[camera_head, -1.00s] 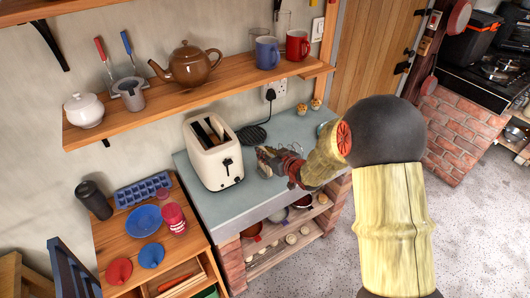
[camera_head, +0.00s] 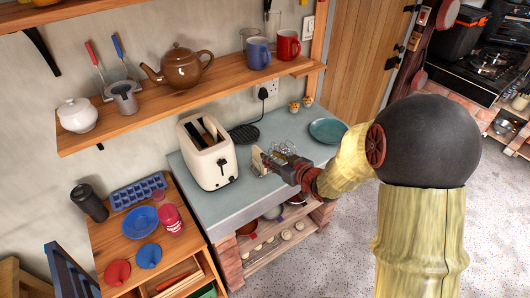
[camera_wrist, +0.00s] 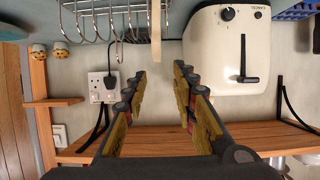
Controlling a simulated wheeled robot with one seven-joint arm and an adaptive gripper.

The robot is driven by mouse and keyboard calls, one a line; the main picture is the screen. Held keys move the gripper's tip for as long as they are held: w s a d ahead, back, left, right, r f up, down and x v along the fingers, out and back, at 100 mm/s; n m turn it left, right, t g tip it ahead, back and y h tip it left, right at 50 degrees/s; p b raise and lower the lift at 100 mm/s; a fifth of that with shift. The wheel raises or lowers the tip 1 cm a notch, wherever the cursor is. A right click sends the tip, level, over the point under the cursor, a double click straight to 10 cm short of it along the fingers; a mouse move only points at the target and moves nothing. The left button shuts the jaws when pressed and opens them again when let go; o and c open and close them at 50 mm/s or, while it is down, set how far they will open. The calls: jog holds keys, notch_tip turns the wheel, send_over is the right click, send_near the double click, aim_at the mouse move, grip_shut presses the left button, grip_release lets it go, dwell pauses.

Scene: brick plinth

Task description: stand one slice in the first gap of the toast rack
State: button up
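The wire toast rack (camera_head: 287,149) stands on the grey worktop, right of the toaster; its wire loops (camera_wrist: 95,22) show upside down at the top of the wrist view. A pale slice (camera_head: 258,160) stands upright at the rack's toaster end. In the wrist view the slice (camera_wrist: 156,35) is edge-on, apparently between the last wires; its foot is out of frame. My gripper (camera_wrist: 160,78) is open, its fingertips apart with the slice beyond them, not touching it as far as I can see. In the head view my gripper (camera_head: 279,164) partly covers the rack.
The cream toaster (camera_head: 208,160) stands close to the left of the rack. A teal plate (camera_head: 328,130) lies to the right, with two small egg-cup-like items (camera_head: 301,104) behind. A wooden shelf (camera_head: 185,98) with teapot and mugs overhangs the back. The worktop's front left is clear.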

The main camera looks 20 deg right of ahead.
jog(key=s+d+r+m+g+h, duration=0.1)
jog(key=s+d+r+h, duration=0.1)
jog(key=s+r+h, duration=0.3)
jog(key=s+d+r+m+g+h, duration=0.1)
jog(key=s+d+r, duration=0.25)
jog(key=r, duration=0.35)
jog(key=s+a+r+g, duration=0.1)
jog(key=s+a, duration=0.1)
jog(key=s, duration=0.6)
jog(key=s+a+r+m+g+y, duration=0.1)
jog(key=s+a+r+g, duration=0.1)
jog(key=s, duration=0.5)
jog(key=s+a+r+g, duration=0.1)
jog(key=s+a, duration=0.3)
jog(key=s, duration=0.4)
jog(key=shift+s+a+r+m+g+y, duration=0.15)
jog(key=shift+s+r+m+g+y, duration=0.2)
jog(key=shift+g, duration=0.25)
jog(key=shift+f, duration=0.25)
jog(key=shift+f+b, duration=0.25)
jog(key=shift+b, duration=0.05)
